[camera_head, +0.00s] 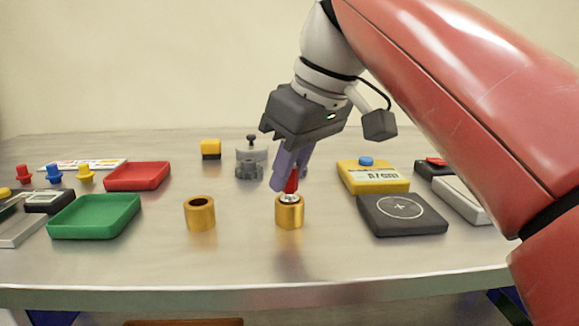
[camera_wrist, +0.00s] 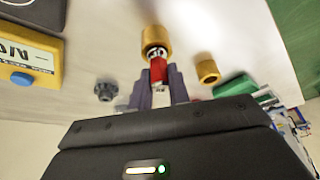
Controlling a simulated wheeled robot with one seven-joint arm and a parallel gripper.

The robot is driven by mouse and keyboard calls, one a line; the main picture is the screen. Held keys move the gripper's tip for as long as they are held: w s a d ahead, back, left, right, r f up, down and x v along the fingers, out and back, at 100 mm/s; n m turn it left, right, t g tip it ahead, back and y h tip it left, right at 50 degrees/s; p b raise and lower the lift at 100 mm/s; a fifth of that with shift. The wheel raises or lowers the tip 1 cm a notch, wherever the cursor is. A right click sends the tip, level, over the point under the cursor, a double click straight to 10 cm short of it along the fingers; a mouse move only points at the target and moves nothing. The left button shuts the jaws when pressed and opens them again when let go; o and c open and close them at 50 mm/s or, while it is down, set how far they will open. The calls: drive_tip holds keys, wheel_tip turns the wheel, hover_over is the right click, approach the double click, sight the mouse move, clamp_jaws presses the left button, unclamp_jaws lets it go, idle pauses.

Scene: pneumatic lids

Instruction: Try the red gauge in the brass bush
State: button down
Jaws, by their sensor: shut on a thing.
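My gripper (camera_head: 285,186) is shut on the red gauge (camera_head: 292,184) and points down. In the wrist view the red gauge (camera_wrist: 158,70) sits between the purple-grey fingers. Its metal end is at the mouth of one brass bush (camera_head: 289,216), which stands upright on the table; this bush also shows in the wrist view (camera_wrist: 155,34). How deep the metal end sits is hidden. A second brass bush (camera_head: 200,216), open and empty at the top, stands upright to the left, apart from the gripper.
A green tray (camera_head: 95,217) and a red tray (camera_head: 137,176) lie at left. A dark square pad (camera_head: 402,216) and a yellow meter (camera_head: 373,178) are at right. The table's front strip is clear.

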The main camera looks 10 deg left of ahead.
drive_tip(key=shift+r+p, duration=1.25)
drive_tip(key=shift+p, duration=0.05)
idle(0.4)
drive_tip(key=shift+r+p, duration=0.8)
drive_tip(key=shift+r, duration=1.65)
